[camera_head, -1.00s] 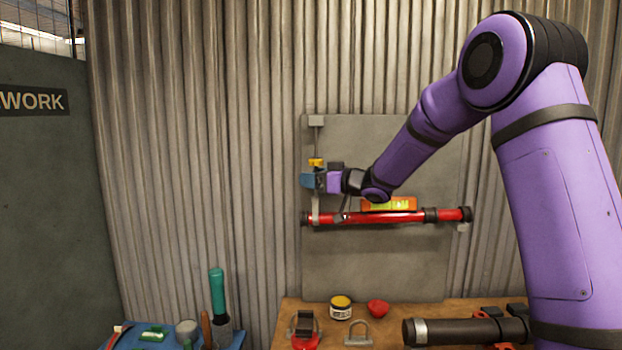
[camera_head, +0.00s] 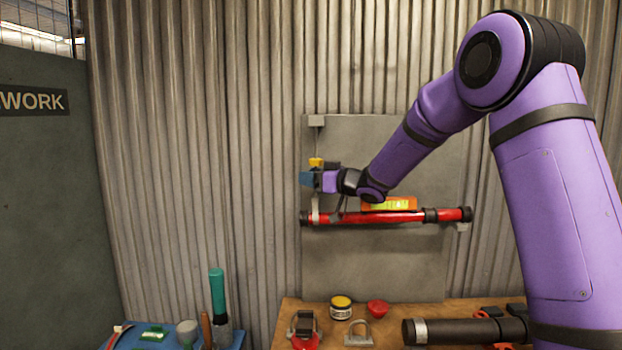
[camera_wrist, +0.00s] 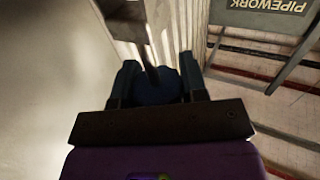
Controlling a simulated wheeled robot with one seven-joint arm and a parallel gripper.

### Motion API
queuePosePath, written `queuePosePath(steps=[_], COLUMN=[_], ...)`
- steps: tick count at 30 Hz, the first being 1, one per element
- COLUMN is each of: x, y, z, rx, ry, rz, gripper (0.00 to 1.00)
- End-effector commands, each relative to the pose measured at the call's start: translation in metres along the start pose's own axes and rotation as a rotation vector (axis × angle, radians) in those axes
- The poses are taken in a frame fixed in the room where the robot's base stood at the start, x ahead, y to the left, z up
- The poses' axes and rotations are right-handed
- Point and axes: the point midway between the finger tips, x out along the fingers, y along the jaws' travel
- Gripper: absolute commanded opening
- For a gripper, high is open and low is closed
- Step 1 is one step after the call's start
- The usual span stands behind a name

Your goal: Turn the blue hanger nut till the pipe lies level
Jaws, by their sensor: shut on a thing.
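The red pipe (camera_head: 385,217) hangs across the grey back panel, close to horizontal in the head view. An orange level with a yellow-green window (camera_head: 390,204) rests on top of it, partly behind my wrist. The blue hanger nut (camera_head: 307,179) is on the hanger at the pipe's left end, below a yellow piece (camera_head: 316,162). My gripper (camera_head: 318,180) is at the nut and shut on it. In the wrist view the dark blue nut (camera_wrist: 157,88) sits between the two fingers. The bubble is too small to read.
A wooden bench (camera_head: 270,338) below holds a yellow-lidded jar (camera_head: 341,308), a red piece (camera_head: 378,308), clamps and a dark pipe (camera_head: 455,331). A blue tray (camera_head: 236,338) with tools, including a green-handled one (camera_head: 217,290), is at lower left. The panel's lower part is clear.

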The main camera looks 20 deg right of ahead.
Motion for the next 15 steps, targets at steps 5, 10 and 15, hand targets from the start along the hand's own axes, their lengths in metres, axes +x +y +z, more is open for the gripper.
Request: queuePosePath(steps=[5,10,15], x=[-0.0002,-0.0001,-0.0005], y=[0.0004,0.0017,0.0032], z=[-0.0001,0.0000,0.0000], rx=[0.001,0.002,0.002], ry=[-0.001,-0.001,-0.002], rz=[0.091,0.213,0.341], gripper=[0.16,0.16,0.16])
